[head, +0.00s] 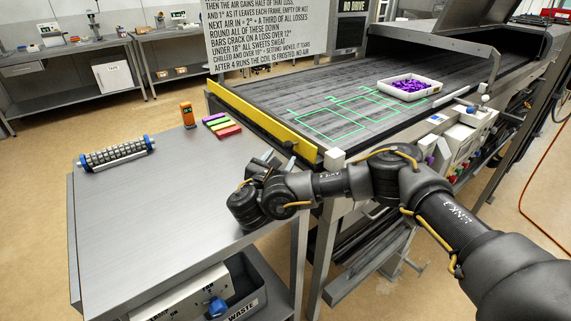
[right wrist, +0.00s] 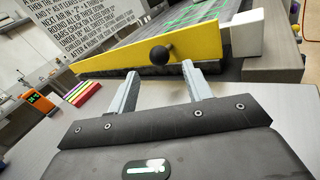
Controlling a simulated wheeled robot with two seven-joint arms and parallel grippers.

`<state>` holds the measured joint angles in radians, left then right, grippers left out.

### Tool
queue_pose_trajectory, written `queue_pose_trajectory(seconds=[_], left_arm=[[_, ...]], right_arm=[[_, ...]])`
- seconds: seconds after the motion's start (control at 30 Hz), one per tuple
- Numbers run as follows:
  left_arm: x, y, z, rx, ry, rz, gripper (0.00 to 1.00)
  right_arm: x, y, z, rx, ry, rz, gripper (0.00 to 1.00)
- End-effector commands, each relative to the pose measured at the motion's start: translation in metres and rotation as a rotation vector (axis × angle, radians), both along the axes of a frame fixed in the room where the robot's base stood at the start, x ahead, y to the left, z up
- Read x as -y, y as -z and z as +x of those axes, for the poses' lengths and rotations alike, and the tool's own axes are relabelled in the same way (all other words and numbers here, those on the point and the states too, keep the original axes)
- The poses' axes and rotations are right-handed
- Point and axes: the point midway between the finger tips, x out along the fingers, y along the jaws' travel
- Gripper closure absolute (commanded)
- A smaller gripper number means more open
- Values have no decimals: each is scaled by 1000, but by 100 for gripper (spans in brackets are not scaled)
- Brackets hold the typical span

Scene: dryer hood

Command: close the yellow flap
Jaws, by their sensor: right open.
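The yellow flap (head: 262,117) is a long narrow panel along the near end of the dark slatted belt in the head view. It stands up from the belt's end edge. In the right wrist view the yellow flap (right wrist: 120,56) crosses the top, with a round black knob (right wrist: 160,55) on its face. My right gripper (right wrist: 160,72) is open and empty, its two pale fingers spread on either side of the knob's line. I cannot tell whether they touch the flap. In the head view my right gripper (head: 268,160) is partly hidden by my wrist. My left gripper is out of view.
A grey metal table (head: 130,215) stands before the flap, with a roller (head: 117,154), an orange device (head: 188,115) and coloured bars (head: 222,126). A white tray of purple pieces (head: 409,87) sits on the belt (head: 300,85). A waste bin (head: 240,285) is below the table.

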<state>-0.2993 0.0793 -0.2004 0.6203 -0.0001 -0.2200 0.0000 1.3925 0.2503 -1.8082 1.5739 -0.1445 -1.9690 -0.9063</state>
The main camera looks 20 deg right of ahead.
Motion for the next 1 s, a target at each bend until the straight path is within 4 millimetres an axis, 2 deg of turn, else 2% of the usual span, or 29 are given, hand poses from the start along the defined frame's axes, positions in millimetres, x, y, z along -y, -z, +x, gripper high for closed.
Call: queue_pose_trajectory(seconds=[0.03, 0.3, 0.67, 1.0], left_arm=[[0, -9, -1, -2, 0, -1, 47], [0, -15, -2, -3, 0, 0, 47], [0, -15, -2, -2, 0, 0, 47], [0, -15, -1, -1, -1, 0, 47]], right_arm=[[8, -6, 9, 1, 6, -5, 50], [24, -4, 33, -1, 2, -4, 50], [27, -3, 37, 0, 1, -3, 50], [26, -2, 37, -1, 1, -3, 93]])
